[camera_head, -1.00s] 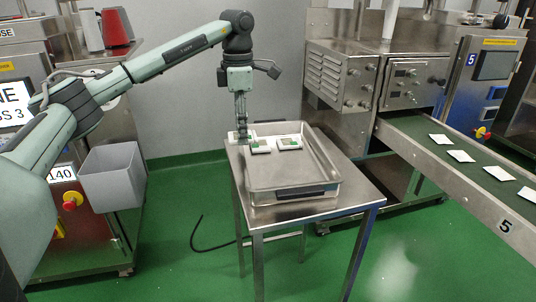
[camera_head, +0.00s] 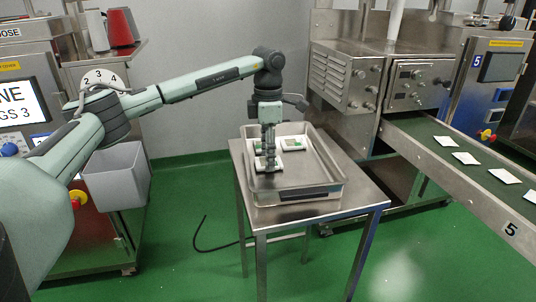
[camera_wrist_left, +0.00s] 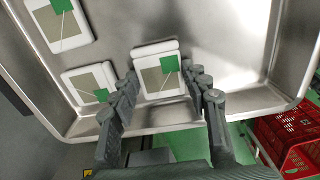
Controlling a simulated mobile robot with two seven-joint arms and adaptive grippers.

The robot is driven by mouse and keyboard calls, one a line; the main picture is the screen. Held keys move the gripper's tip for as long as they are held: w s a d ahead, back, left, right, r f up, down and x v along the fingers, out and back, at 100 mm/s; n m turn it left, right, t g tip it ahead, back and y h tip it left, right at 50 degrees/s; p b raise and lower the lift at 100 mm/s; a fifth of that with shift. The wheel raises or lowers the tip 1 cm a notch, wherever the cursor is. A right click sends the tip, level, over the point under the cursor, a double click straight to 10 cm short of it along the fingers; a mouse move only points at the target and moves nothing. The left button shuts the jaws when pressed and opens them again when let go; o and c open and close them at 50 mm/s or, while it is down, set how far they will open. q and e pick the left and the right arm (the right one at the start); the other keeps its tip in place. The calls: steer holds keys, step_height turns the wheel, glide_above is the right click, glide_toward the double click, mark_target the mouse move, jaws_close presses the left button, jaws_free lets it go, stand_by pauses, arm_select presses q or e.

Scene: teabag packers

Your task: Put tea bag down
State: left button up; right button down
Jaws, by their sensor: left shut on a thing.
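My left gripper (camera_head: 268,168) points down over the metal tray (camera_head: 322,190). In the left wrist view its fingers (camera_wrist_left: 163,88) are shut on a white tea bag (camera_wrist_left: 158,84) with a green tag. The held tea bag (camera_head: 261,162) is low in the tray's left part; I cannot tell whether it touches the tray floor. Two other tea bags lie flat at the far end of the tray: one at the right (camera_head: 293,143) and one at the left, partly behind the gripper. In the wrist view they are at upper left (camera_wrist_left: 60,20) and beside the left finger (camera_wrist_left: 88,82).
The tray stands on a steel table (camera_head: 355,203). At right, a green conveyor (camera_head: 427,133) carries several tea bags. A grey bin (camera_head: 116,175) hangs at left. The tray's near and right floor is bare. A red crate (camera_wrist_left: 295,140) shows in the wrist view.

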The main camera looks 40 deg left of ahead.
arm_select(q)
steer(key=shift+f, duration=0.15)
arm_select(e)
steer(key=shift+w, duration=0.1)
arm_select(q)
steer(key=o, duration=0.7)
steer(key=shift+c, duration=0.2)
steer(key=shift+r, duration=0.5)
step_height(320, 180, up, 11)
steer(key=shift+r+p, duration=0.2)
steer(key=shift+p, duration=0.15)
arm_select(e)
steer(key=shift+x, duration=0.8)
steer(key=shift+a, duration=0.15)
